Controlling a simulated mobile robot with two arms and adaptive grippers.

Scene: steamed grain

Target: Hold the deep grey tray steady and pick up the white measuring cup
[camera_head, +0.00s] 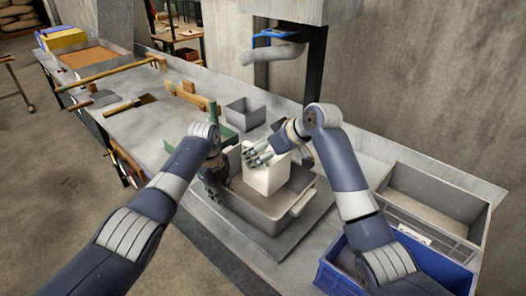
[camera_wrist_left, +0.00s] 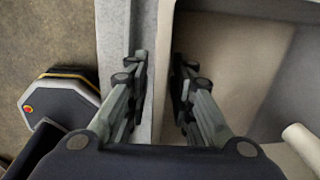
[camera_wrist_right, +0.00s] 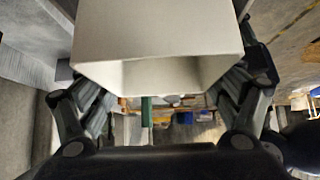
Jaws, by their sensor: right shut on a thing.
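The deep grey tray (camera_head: 250,208) stands on a flat grey plate on the bench, with a handle at its right end. The white measuring cup (camera_head: 265,180) is a square, boxy vessel over or inside the tray; I cannot tell if it touches the tray floor. My right gripper (camera_head: 262,153) is shut on the cup. In the right wrist view the cup (camera_wrist_right: 155,35) sits between the two fingers. My left gripper (camera_head: 213,186) is at the tray's left wall. In the left wrist view its fingers (camera_wrist_left: 158,95) straddle that wall with a gap, apart from each other.
A small grey bin (camera_head: 245,113) stands behind the tray. A grey crate (camera_head: 437,195) and a blue crate (camera_head: 425,262) are at the right. Wooden tools (camera_head: 130,103) lie on the bench at the left. A dark post (camera_head: 314,70) rises behind the bench.

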